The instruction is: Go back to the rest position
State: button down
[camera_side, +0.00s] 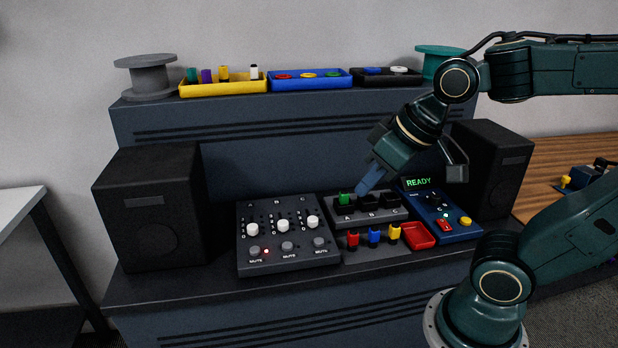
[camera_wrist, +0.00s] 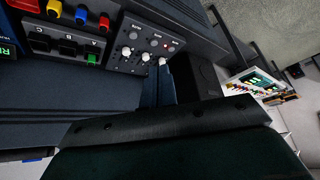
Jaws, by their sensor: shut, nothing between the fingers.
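My gripper (camera_side: 365,190) is shut and empty. In the wrist view the shut fingers (camera_wrist: 160,82) show beside the mixer.
A mixer (camera_side: 287,259) with white knobs and one lit red light lies to the left. Black speakers (camera_side: 150,210) flank the desk. Trays and spools (camera_side: 149,78) line the shelf behind.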

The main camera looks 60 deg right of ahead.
jog(key=shift+s+d+r, duration=0.15)
jog(key=shift+s, duration=1)
jog(key=shift+s+d+r, duration=0.1)
jog(key=shift+s+d, duration=0.05)
jog(key=shift+s, duration=0.95)
